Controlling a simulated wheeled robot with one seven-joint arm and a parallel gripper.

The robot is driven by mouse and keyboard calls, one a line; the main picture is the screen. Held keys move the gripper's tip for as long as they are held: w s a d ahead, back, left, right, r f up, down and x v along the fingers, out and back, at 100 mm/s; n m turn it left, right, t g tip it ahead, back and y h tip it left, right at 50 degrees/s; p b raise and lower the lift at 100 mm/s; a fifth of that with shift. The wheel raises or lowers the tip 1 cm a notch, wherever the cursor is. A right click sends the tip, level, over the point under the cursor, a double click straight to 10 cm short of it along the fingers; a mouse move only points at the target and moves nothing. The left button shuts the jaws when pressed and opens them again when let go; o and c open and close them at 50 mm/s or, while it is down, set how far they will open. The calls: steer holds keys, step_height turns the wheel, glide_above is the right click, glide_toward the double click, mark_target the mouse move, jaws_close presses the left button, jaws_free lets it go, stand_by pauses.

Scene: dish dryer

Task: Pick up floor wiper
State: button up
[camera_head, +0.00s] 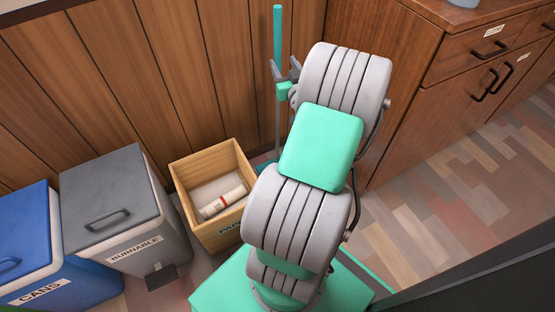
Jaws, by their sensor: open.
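The floor wiper (278,35) stands upright by the wood-panelled wall. It has a teal upper handle and a thin grey lower pole. Its foot is mostly hidden behind my arm, with a bit of teal showing near the floor. My gripper (284,70) is open at the pole, near the lower end of the teal handle. The pole appears to pass between or just behind the dark fingers; I cannot tell which, nor whether they touch it.
A wooden box (238,157) with a white tube inside stands left of the wiper. A grey burnable bin (120,200) and a blue cans bin (35,240) stand further left. A wooden cabinet (415,120) is close on the right. Open floor (470,180) lies at right.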

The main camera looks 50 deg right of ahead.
mark_target(279, 58)
steer(key=x, duration=0.5)
steer(key=shift+w+f+b, duration=0.1)
steer(key=shift+w+b, duration=0.15)
steer(key=shift+b, duration=0.1)
steer(key=shift+a, duration=0.1)
steer(key=shift+c, duration=0.3)
jaws_close()
stand_by(0.4)
